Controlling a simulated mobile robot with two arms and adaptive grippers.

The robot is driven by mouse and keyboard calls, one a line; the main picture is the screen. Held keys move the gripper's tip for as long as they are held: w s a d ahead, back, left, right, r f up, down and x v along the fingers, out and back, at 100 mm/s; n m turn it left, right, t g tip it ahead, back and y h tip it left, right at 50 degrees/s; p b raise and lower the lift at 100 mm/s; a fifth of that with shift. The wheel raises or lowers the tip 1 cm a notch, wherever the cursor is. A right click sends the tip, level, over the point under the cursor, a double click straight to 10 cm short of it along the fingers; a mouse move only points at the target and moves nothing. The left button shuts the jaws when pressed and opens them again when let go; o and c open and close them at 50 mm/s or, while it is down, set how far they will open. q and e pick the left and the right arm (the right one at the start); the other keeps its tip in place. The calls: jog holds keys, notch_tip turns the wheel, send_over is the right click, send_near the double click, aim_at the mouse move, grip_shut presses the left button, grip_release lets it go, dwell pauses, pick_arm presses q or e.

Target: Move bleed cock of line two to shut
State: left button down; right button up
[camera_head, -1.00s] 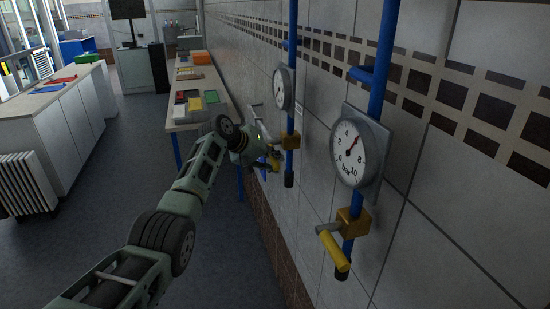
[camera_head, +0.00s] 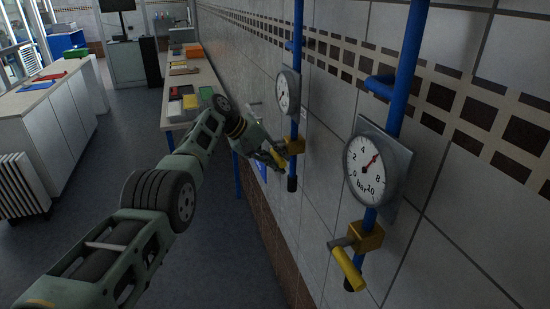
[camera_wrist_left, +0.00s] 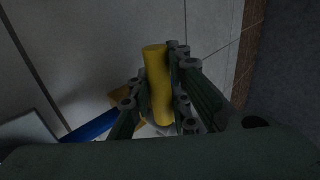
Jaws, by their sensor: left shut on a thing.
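The farther bleed cock has a brass body (camera_head: 295,146) low on a blue pipe and a yellow handle (camera_wrist_left: 157,85). My left gripper (camera_head: 275,155) is shut on this handle; in the left wrist view the handle lies between the fingers (camera_wrist_left: 160,98). In the head view the fingers hide most of the handle. A nearer bleed cock (camera_head: 368,238) has a brass body and a yellow handle (camera_head: 348,268) pointing down and slightly right, untouched. No line numbers are readable. My right gripper is not in view.
A round gauge (camera_head: 376,172) hangs above the nearer cock, and another (camera_head: 288,92) above the farther one. The tiled wall (camera_head: 330,130) runs close along the right. A table (camera_head: 204,86) with coloured boxes stands behind my arm. The floor at left is open.

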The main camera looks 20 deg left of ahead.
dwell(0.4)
pick_arm(q)
jog(key=c, duration=1.6)
grip_release()
jog(key=shift+s+a+r, duration=0.2)
jog(key=shift+a+r, duration=0.25)
jog(key=shift+r, duration=0.1)
jog(key=v, duration=1)
jog(key=shift+s+a+r, duration=0.15)
jog(key=shift+a+r, duration=0.05)
